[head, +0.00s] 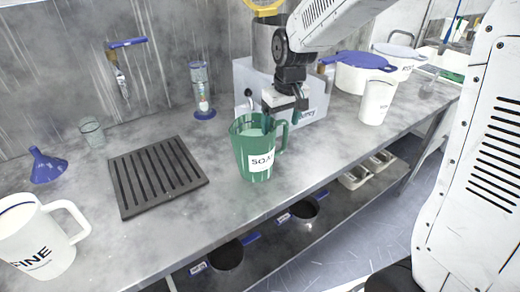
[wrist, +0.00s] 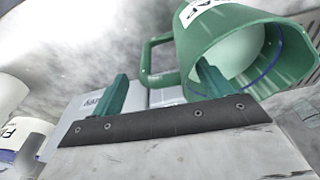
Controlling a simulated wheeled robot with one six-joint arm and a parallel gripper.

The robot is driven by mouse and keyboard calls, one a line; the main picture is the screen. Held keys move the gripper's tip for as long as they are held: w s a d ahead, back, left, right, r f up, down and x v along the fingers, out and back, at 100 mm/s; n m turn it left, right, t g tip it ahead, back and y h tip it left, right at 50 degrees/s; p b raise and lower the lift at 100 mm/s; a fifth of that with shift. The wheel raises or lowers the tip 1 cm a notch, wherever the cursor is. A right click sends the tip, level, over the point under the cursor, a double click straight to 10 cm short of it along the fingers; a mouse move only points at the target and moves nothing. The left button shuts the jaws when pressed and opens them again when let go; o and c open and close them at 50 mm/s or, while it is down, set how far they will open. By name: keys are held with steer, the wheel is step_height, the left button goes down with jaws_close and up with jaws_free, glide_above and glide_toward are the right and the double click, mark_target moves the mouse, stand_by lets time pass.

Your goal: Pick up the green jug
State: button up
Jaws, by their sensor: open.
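The green jug (head: 247,155) stands upright on the metal bench, with a white label starting "SOA" and its handle (head: 282,137) on the right. My gripper (head: 284,106) is open and empty, just above and behind the jug's rim by the handle. In the wrist view the jug (wrist: 222,40) fills the upper right, and its handle (wrist: 146,62) shows between the two teal fingers of my gripper (wrist: 165,84). The right finger overlaps the jug's mouth; I cannot tell whether it is inside or above it. Pale contents show inside the jug.
A grey box (head: 312,106) with a cylinder stands behind the gripper. A slatted black mat (head: 122,184) and a white "FINE" jug (head: 35,240) lie left. A white jug (head: 376,102) and blue-lidded tub (head: 350,78) stand right. The bench front beside the green jug is clear.

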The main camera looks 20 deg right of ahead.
steer(key=shift+f, duration=0.65)
jaws_close()
steer(key=shift+w, duration=0.1)
steer(key=shift+r, duration=0.2)
